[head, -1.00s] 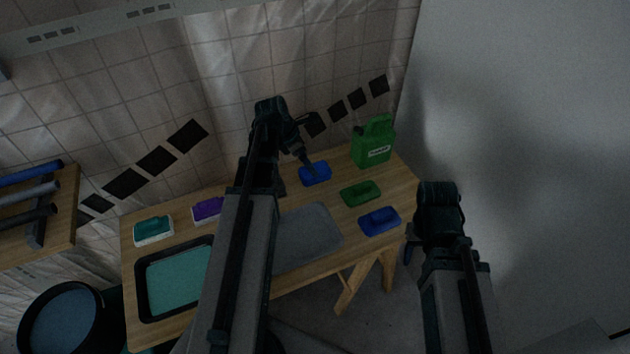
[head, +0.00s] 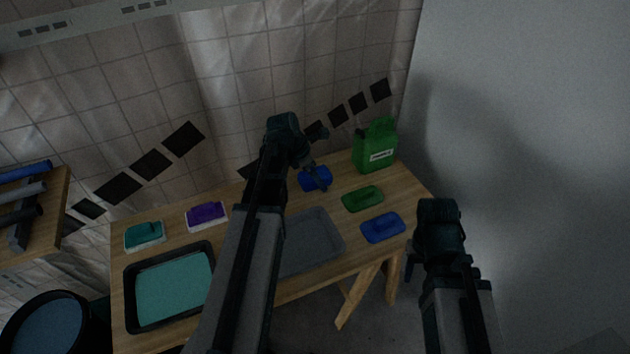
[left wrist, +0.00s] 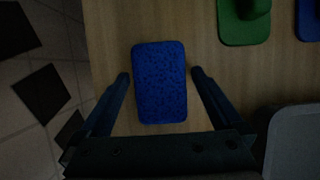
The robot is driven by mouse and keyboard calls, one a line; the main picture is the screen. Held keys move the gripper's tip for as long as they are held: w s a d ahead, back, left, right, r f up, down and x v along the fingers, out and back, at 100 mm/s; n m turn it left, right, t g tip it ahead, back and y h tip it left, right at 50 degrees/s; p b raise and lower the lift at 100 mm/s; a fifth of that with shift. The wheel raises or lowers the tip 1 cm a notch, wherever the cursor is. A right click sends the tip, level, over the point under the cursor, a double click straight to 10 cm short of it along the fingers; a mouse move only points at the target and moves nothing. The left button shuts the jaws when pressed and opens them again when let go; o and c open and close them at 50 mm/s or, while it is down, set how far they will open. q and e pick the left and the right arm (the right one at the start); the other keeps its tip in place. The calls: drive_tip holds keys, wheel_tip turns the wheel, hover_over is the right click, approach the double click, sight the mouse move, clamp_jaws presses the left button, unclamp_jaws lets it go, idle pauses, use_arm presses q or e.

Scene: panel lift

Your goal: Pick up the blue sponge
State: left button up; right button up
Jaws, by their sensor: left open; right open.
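The blue sponge (head: 314,177) lies flat near the back edge of the wooden table, partly hidden by my left gripper (head: 319,181) in the head view. In the left wrist view the sponge (left wrist: 160,84) is a speckled blue rounded block. My left gripper (left wrist: 161,76) is open there, with one finger on each side of the sponge and a visible gap on both sides. Whether the fingertips are down at sponge height is unclear. My right gripper (head: 410,266) is open and empty, off the table's right front side, seen small and dark.
A green handled block (head: 363,199), a blue handled block (head: 382,228) and a green jug (head: 376,147) stand right of the sponge. A grey tray (head: 322,242) lies in front. A black tray (head: 128,300), purple block (head: 207,213) and teal block (head: 145,233) are left.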

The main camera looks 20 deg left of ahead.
use_arm(q)
drive_tip(key=shift+f, duration=0.25)
idle(0.3)
drive_tip(key=shift+c, duration=0.2)
drive_tip(key=c, duration=1.2)
